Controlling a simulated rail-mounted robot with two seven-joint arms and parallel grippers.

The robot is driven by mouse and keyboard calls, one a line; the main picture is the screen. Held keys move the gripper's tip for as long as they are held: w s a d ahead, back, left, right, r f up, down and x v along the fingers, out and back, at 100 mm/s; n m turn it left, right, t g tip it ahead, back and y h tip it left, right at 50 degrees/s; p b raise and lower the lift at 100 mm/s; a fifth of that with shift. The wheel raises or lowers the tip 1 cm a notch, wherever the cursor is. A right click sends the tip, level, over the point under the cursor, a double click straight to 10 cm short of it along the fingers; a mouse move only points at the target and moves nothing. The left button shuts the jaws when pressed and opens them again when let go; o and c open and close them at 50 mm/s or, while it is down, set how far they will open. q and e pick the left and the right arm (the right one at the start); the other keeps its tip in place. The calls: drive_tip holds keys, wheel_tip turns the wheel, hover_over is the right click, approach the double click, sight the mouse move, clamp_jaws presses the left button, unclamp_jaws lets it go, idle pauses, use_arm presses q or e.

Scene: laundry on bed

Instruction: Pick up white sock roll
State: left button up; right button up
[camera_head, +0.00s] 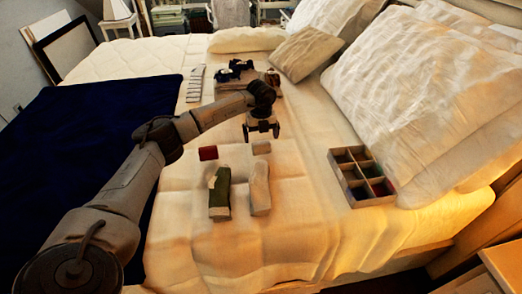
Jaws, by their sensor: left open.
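A small white sock roll (262,147) lies on the white bed cover, below the middle of the head view. My left gripper (262,137) points down just above and behind it in the picture. Its fingers are apart with nothing between them; whether they touch the roll I cannot tell. A red sock roll (208,153) lies to the left of the white one. My right gripper is not in view.
A green-and-white sock (219,200) and a long white sock (260,190) lie in front. A divided box (361,204) with some coloured contents stands right. Pillows (425,80) fill the back right. A dark blue blanket (80,140) covers the left. Dark folded items (238,72) lie behind.

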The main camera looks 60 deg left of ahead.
use_arm(q)
wheel_tip(320, 180, down, 2)
drive_tip(key=shift+f, duration=0.15)
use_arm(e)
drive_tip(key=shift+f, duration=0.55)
use_arm(q)
drive_tip(key=shift+c, duration=0.2)
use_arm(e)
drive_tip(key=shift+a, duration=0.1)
use_arm(q)
drive_tip(key=shift+c, duration=0.8)
drive_tip(key=c, duration=0.8)
